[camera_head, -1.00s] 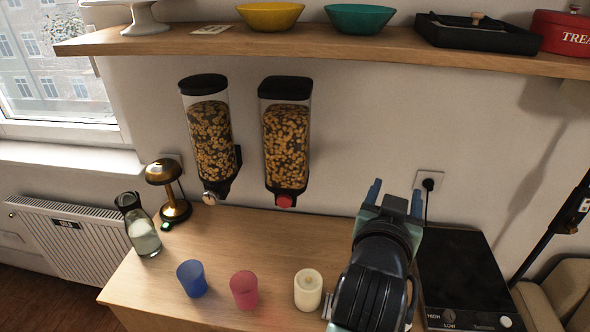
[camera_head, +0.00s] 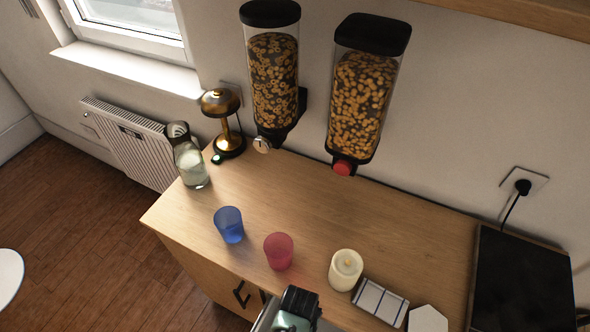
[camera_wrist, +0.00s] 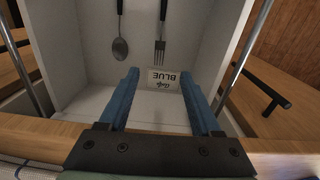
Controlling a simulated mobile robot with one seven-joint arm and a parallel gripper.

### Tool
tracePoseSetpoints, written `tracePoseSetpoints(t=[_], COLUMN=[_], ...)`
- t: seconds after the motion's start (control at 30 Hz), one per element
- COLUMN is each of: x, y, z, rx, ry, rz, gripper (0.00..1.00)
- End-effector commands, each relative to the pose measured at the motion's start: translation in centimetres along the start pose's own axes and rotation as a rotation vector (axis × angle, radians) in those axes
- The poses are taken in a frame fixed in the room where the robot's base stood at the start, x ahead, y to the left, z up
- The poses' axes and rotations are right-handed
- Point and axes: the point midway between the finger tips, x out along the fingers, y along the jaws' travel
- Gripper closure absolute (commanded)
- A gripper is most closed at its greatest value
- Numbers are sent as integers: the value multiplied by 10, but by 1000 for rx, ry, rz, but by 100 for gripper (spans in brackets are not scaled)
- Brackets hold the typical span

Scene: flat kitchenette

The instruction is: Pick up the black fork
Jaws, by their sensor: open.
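The black fork (camera_wrist: 161,34) lies in an open white drawer (camera_wrist: 80,95) in the wrist view, tines toward me and black handle running out of the top of the picture. My gripper (camera_wrist: 158,75) is open and empty, its two blue fingers reaching over the drawer. The fork is beyond the fingertips, roughly in line with the gap between them. I see no contact with it. In the head view only part of my arm shows at the bottom edge; the fork and fingertips are not seen there.
A spoon (camera_wrist: 120,46) lies left of the fork, and a card reading BLUE (camera_wrist: 163,79) lies below the tines. Metal rails flank the drawer.

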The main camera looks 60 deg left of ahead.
Motion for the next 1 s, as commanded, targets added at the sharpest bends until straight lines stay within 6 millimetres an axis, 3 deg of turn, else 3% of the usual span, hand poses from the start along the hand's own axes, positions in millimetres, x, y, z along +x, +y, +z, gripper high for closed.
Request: tracePoseSetpoints(t=[0.7,1.0], x=[86,93], y=[0,0], z=[0,0], rx=[0,0], ry=[1,1], rz=[0,0], gripper=[35,35])
